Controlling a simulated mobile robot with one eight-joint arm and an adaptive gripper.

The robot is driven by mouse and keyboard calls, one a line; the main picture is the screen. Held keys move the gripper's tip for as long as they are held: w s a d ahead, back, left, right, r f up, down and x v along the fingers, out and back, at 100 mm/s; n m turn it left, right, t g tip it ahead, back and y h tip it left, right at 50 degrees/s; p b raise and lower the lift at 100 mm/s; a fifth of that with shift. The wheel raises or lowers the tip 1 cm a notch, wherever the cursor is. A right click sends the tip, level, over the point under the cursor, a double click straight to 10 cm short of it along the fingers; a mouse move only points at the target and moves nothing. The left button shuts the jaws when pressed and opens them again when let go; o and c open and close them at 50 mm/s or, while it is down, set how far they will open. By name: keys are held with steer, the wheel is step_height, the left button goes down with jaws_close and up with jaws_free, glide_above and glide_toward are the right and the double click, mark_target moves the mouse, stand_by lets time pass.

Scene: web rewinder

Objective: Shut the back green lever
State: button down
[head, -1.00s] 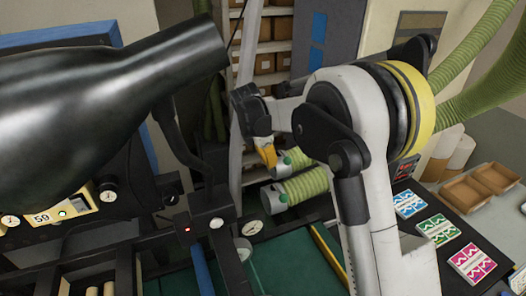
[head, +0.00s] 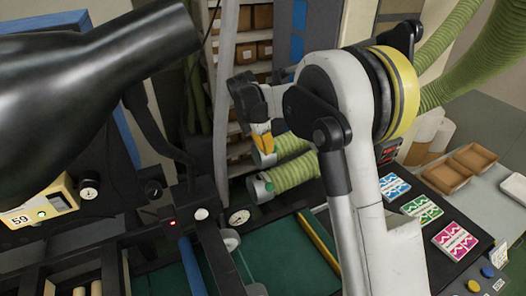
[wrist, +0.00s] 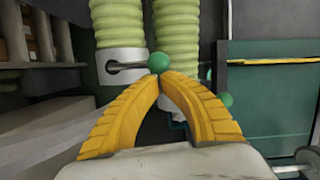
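The back green lever is a green ball knob (wrist: 159,62) on a thin metal rod. The rod comes from a slot in the white collar (wrist: 122,68) of the left, back hose in the wrist view. My gripper (wrist: 163,76) has its yellow fingers drawn together, with the tips meeting right at the knob's near side. I cannot tell whether they touch it. In the head view my gripper (head: 263,143) points down by the back hose end, and its fingers look closed. The front lever's green knob (head: 269,187) shows below; a green knob (wrist: 226,99) is also right of my fingers.
Green ribbed hoses (head: 295,172) lie just right of my gripper. A black machine frame (head: 205,225) and a gauge (head: 239,217) stand to the left and below. A shelf with boxes (head: 262,48) is behind. A yellow-edged green panel (wrist: 275,90) is at right in the wrist view.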

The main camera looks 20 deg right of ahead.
steer(key=shift+a, duration=0.25)
steer(key=s+a+r+b, duration=0.1)
steer(key=s+a+r, duration=0.1)
steer(key=a+r, duration=0.4)
step_height(320, 180, up, 4)
steer(key=shift+s+r+b, duration=0.25)
steer(key=shift+s+b, duration=0.05)
steer(key=shift+b, duration=0.1)
steer(key=shift+d, duration=0.1)
steer(key=s+r+p, duration=0.2)
steer(key=s+r, duration=0.2)
steer(key=r, duration=0.1)
steer(key=shift+d, duration=0.35)
